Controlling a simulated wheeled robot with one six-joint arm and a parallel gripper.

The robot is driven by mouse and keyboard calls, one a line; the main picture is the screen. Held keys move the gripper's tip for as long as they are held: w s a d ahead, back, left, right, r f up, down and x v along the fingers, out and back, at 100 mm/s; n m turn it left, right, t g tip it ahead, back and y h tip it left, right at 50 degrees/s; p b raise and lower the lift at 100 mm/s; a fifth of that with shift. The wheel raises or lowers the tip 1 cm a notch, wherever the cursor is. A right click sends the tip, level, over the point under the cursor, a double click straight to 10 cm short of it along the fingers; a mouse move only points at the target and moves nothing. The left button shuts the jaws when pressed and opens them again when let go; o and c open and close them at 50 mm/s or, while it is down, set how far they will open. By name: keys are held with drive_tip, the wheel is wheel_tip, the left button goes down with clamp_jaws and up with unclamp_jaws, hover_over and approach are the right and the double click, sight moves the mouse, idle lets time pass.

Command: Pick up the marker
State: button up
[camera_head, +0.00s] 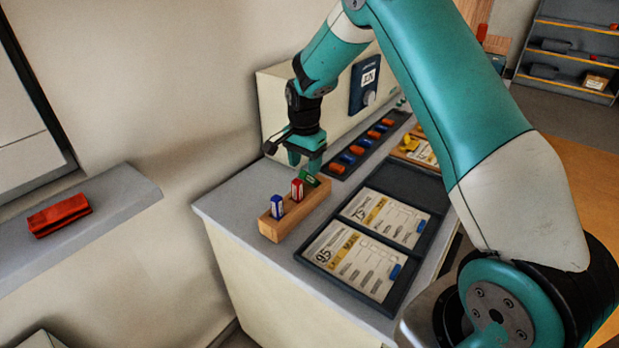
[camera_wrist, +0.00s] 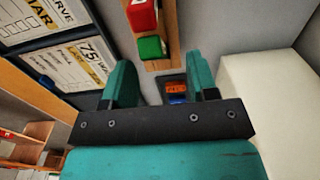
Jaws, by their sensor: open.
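A wooden rack (camera_head: 308,209) on the grey counter holds a blue block-like marker (camera_head: 277,206), a red one (camera_head: 297,189) and a green one (camera_head: 310,180). The green one sits at the far end and looks tilted in the head view. In the wrist view the red marker (camera_wrist: 142,15) and green marker (camera_wrist: 152,47) show on the rack (camera_wrist: 171,32), just beyond the fingertips. My gripper (camera_head: 308,160) is above the far end of the rack, close to the green marker. Its fingers (camera_wrist: 161,82) are apart with nothing between them.
A dark tray (camera_head: 372,283) with printed cards lies right of the rack. Behind it is a dark strip (camera_head: 352,160) of orange and blue pieces, also partly seen between my fingers. A cream box (camera_head: 272,100) stands behind. A red object (camera_head: 60,214) lies on a ledge at left.

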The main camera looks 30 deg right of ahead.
sight(308, 179)
drive_tip(key=f, duration=0.1)
drive_tip(key=f+p, duration=0.1)
drive_tip(key=f, duration=0.2)
drive_tip(key=shift+s+d+f, duration=0.1)
drive_tip(key=shift+s+d, duration=0.2)
drive_tip(key=shift+f, duration=0.6)
clamp_jaws()
drive_tip(key=shift+r, duration=0.1)
wheel_tip(308, 179, up, 20)
drive_tip(key=b, duration=0.1)
drive_tip(key=shift+b, duration=0.35)
